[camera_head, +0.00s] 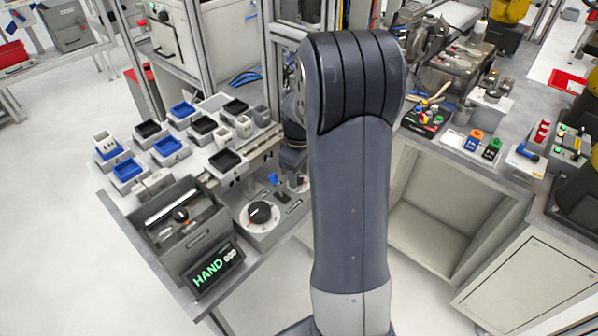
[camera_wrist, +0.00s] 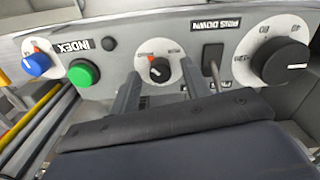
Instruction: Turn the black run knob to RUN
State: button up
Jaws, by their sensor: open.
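In the wrist view a small black knob (camera_wrist: 159,70) sits on a white round plate with an orange mark. Its lettering is too small to read. My gripper (camera_wrist: 160,78) is open, with one grey finger to each side of this knob in the picture. I cannot tell whether the fingers touch it or how far their tips are from the panel. In the head view my arm hides the gripper and probably this knob. A lit display (camera_head: 213,270) there reads HAND.
In the wrist view, a blue knob (camera_wrist: 37,63) and green button (camera_wrist: 83,73) are left; a lever switch (camera_wrist: 213,68) and large black knob (camera_wrist: 286,62) are right. The head view shows blue and black trays (camera_head: 166,146) on the bench, with open floor left.

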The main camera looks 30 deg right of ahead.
jog(key=shift+f, duration=0.2)
jog(key=shift+c, duration=0.2)
grip_shut()
